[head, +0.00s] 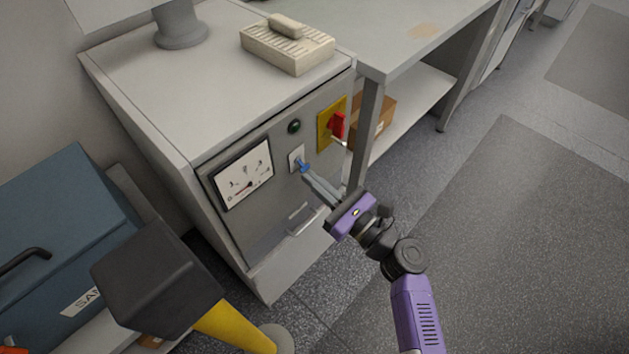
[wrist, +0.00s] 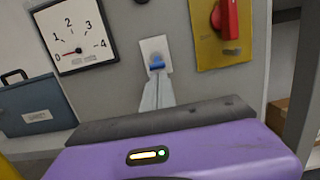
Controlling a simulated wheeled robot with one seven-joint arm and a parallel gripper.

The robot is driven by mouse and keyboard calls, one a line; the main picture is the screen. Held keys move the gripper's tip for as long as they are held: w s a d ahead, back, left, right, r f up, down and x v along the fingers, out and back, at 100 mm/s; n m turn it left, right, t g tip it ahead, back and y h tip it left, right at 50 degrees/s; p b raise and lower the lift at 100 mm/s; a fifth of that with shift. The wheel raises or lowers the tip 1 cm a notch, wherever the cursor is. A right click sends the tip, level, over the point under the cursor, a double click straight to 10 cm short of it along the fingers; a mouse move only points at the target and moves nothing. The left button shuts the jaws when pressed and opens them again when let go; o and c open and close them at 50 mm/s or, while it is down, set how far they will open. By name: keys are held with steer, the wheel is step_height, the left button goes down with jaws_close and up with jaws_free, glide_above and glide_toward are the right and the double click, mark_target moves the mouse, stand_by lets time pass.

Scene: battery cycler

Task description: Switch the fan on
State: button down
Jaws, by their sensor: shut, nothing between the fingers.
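A blue toggle switch (head: 303,167) on a white plate sits on the grey front panel of the cabinet, between a dial gauge and a red rotary knob. In the wrist view the blue lever (wrist: 156,63) stands on its white plate (wrist: 155,44), just beyond my fingertips. My gripper (head: 306,174) is shut with nothing between its fingers, and its tips are at or just below the lever. I cannot tell whether they touch. In the wrist view the shut fingers (wrist: 157,80) point up at the lever. No fan is clearly visible.
The gauge (wrist: 74,35) has its needle near 0. The red rotary knob (head: 337,125) on a yellow plate is right of the switch. A dark green round lamp (head: 294,127) is above it. A panel handle (head: 308,222) is below. A blue case (head: 62,235) stands left.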

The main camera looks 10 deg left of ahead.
steer(key=shift+r+p, duration=0.2)
steer(key=shift+p, duration=0.3)
steer(key=shift+r+p, duration=0.15)
steer(key=shift+p, duration=0.55)
